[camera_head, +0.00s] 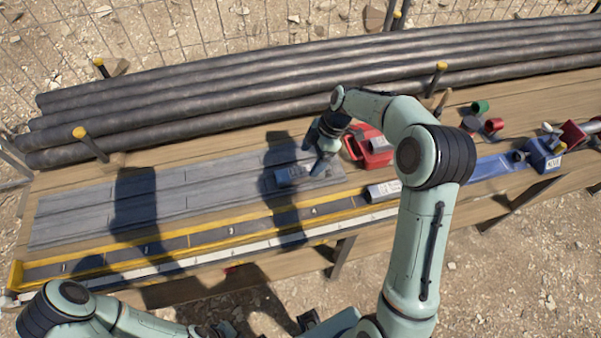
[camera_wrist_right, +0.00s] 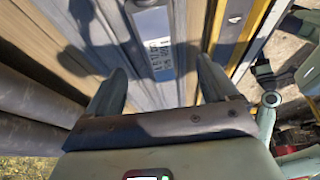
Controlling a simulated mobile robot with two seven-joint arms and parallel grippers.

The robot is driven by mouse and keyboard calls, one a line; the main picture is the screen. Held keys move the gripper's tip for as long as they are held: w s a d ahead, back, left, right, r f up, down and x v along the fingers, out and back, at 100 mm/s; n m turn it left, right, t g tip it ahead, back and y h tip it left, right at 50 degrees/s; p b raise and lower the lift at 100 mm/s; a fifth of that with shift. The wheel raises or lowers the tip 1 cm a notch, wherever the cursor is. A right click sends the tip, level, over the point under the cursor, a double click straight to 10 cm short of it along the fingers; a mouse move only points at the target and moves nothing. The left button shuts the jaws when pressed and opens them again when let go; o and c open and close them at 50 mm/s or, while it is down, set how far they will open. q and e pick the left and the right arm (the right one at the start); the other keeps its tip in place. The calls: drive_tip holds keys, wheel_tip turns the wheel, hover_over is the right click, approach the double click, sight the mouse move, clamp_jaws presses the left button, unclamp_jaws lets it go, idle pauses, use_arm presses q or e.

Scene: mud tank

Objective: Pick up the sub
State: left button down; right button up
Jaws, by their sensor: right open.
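A short grey metal cylinder (camera_head: 295,175), which looks like the sub, lies on the grey mat (camera_head: 100,210) of the bench. My right gripper (camera_head: 318,168) is low over the mat, close to the cylinder's right end. In the right wrist view, the cylinder (camera_wrist_right: 157,45) with a printed label shows ahead, between the open fingers of the right gripper (camera_wrist_right: 155,90); nothing is gripped. Another short grey cylinder (camera_head: 382,191) with a label lies farther right, by the yellow-edged rail. My left arm shows at the lower left, but its gripper cannot be made out.
Long dark pipes (camera_head: 250,95) lie along the back of the bench between yellow-topped posts. A red case (camera_head: 372,147) stands just right of the gripper. Farther right are a blue tool (camera_head: 540,155) and small red and green parts. The mat's left part is clear.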

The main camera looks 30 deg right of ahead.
sight(302, 171)
drive_tip(key=x, duration=0.6)
drive_tip(key=shift+w+a+f+p, duration=0.1)
drive_tip(key=shift+w+f+p, duration=0.1)
drive_tip(key=shift+f+p, duration=0.15)
drive_tip(key=shift+r, duration=0.1)
drive_tip(key=c, duration=1.5)
